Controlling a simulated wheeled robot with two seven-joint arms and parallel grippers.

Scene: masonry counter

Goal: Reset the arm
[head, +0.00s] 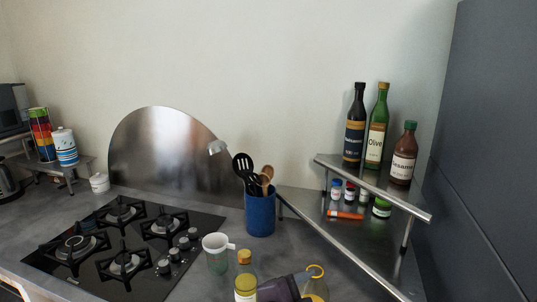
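The task names only my arm, and no arm of mine can be made out in the head view. Neither my left nor my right gripper shows in this view. What each gripper holds, if anything, cannot be seen.
A gas hob (125,244) covers the counter's left. A blue utensil holder (259,213), a pale mug (216,252), a yellow-capped bottle (245,279) and a dark purple item (278,289) stand near the middle. A corner shelf (413,208) holds bottles, beside a dark wall panel (487,150).

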